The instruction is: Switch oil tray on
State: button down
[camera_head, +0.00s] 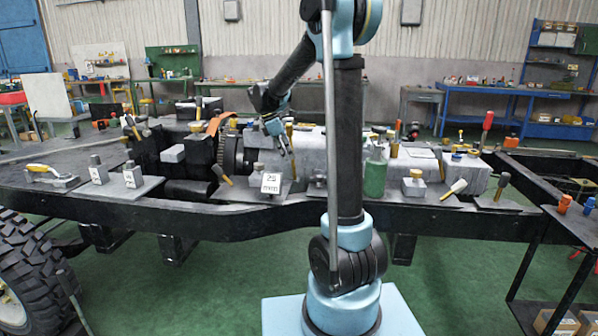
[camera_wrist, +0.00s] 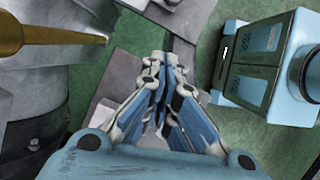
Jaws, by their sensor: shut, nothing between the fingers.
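My gripper (camera_head: 283,143) is over the middle of the chassis, pointing down, and it is shut and empty. It also shows shut in the wrist view (camera_wrist: 158,65), above a grey plate and green floor. I cannot tell which part is the oil tray or its switch. Near the gripper in the head view, a small white block marked with a number (camera_head: 271,184) sits on a grey plate. A brass-coloured rod (camera_wrist: 55,34) stands out over a grey metal casting (camera_wrist: 35,90) at the left of the wrist view, apart from the fingers. My arm hides part of the chassis.
The dark chassis frame (camera_head: 250,224) carries several small levers and blocks. A green bottle (camera_head: 375,174) stands right of my arm. A large tyre (camera_head: 30,270) is at lower left and a dark shelf (camera_head: 560,236) at right. Green floor (camera_head: 190,290) is open in front.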

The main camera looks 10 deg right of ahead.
jog(key=d+f, duration=0.7)
jog(key=f, duration=0.2)
jog(key=shift+s+d, duration=0.2)
jog(key=shift+d, duration=0.15)
jog(key=shift+s+d, duration=0.15)
jog(key=shift+d, duration=0.25)
jog(key=s+d, duration=0.1)
jog(key=d, duration=0.2)
jog(key=s+d, duration=0.1)
jog(key=d, duration=0.2)
jog(key=s+d, duration=0.1)
jog(key=d, duration=0.1)
jog(key=shift+d, duration=0.4)
jog(key=shift+a, duration=0.1)
